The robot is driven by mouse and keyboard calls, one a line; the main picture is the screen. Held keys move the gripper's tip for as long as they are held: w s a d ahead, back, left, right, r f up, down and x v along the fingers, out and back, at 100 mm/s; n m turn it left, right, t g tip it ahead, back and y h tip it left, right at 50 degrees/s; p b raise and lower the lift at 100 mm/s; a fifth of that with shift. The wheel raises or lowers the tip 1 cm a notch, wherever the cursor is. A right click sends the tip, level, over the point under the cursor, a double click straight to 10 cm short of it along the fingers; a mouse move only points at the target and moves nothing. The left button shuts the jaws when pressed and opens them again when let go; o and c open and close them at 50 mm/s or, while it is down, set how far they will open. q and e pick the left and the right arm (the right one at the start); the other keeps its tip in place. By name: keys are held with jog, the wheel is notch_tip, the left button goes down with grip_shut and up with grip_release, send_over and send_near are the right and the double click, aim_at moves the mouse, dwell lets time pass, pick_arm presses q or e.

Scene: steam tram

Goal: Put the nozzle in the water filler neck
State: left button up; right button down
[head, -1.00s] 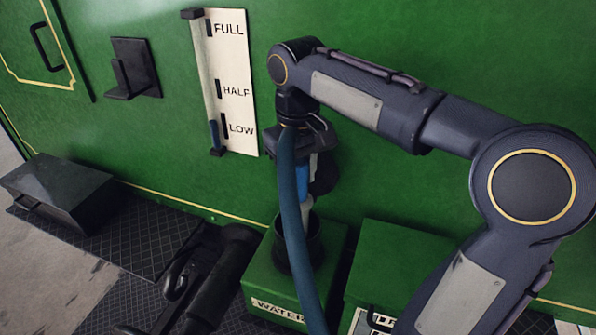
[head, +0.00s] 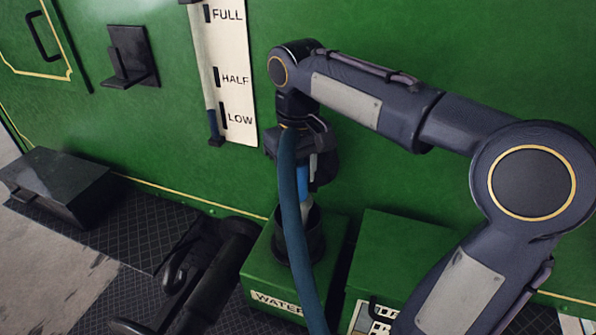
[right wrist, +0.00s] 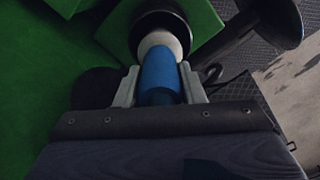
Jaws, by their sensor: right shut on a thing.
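My right gripper (head: 308,160) is shut on the nozzle, and its fingers also show in the right wrist view (right wrist: 160,88). The nozzle (head: 302,178) has a blue body (right wrist: 160,70) and a pale tip (right wrist: 160,42), and points down. A dark blue hose (head: 293,215) hangs in front of it and hides part of it. The black water filler neck (head: 312,238) stands on a green box (head: 265,272) labelled WATER. The pale tip is at the neck's mouth and seems to enter it; how deep is hidden. My left gripper is not in view.
A second green box (head: 400,245) stands to the right of the water box. A black cylindrical fitting (head: 222,265) lies to the left. A level gauge (head: 232,75) and a black bracket (head: 133,55) are on the green wall. A black step box (head: 60,180) stands far left.

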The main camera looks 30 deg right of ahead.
jog(key=shift+f+b, duration=0.4)
jog(key=shift+f, duration=0.45)
jog(key=c, duration=0.9)
grip_release()
jog(key=shift+o, duration=0.2)
notch_tip(320, 180, up, 8)
jog(key=shift+f, duration=0.1)
